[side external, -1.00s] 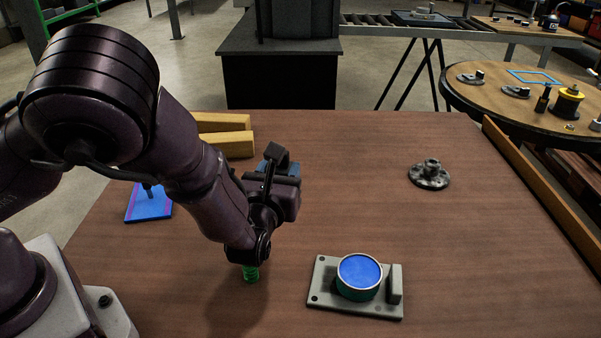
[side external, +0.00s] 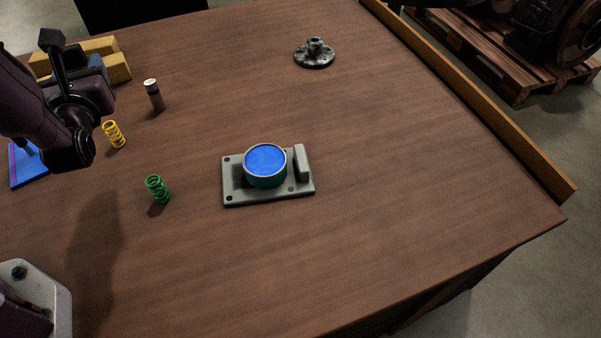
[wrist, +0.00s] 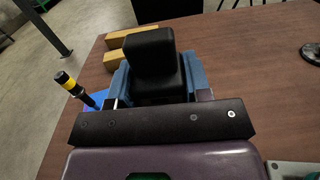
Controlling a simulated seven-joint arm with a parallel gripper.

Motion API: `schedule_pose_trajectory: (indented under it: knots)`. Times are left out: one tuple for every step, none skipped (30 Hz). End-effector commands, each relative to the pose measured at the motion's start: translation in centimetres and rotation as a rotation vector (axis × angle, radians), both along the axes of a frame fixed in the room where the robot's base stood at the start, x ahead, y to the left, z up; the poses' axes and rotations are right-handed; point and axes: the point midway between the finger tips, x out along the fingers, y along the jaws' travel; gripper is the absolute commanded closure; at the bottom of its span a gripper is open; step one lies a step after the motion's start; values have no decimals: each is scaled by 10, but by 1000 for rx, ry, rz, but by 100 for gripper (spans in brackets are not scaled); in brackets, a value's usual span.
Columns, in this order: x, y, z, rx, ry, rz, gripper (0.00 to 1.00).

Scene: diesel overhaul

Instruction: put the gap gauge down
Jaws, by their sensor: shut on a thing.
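My gripper (side external: 92,82) is above the left part of the table, near the yellow blocks. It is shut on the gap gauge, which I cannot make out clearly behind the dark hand. I cannot tell whether the gauge touches anything.
A green spring (side external: 157,189), a yellow spring (side external: 114,134) and a dark pin (side external: 154,96) stand near my gripper. A blue pad (side external: 24,168) lies left. A grey fixture plate (side external: 240,192) holds a blue-topped cup (side external: 266,160). A flanged part (side external: 315,54) stands behind. The right side is clear.

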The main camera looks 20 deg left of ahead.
Motion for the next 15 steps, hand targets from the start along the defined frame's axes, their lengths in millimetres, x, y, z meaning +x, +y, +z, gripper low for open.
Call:
schedule_pose_trajectory:
  knots:
    - [-8, 7, -5, 1, -1, 78, 90]
    - [-13, 12, -8, 2, 1, 129, 90]
    - [-22, 17, -13, 1, 2, 197, 90]
    - [-28, 20, -17, 2, 2, 249, 90]
    - [-35, 23, -20, 3, 2, 301, 90]
    - [-44, 26, -25, 4, 2, 370, 90]
    - [-51, 28, -30, 3, 3, 423, 90]
    - [-59, 30, -34, 4, 2, 477, 90]
    - [-69, 31, -40, 4, 5, 549, 90]
    - [-77, 31, -44, 4, 3, 603, 90]
    - [-85, 31, -48, 4, 5, 659, 90]
    - [-96, 30, -54, 4, 5, 734, 90]
    - [-105, 29, -59, 4, 5, 791, 90]
    - [-113, 26, -63, 4, 5, 848, 90]
    - [-125, 23, -70, 4, 5, 927, 90]
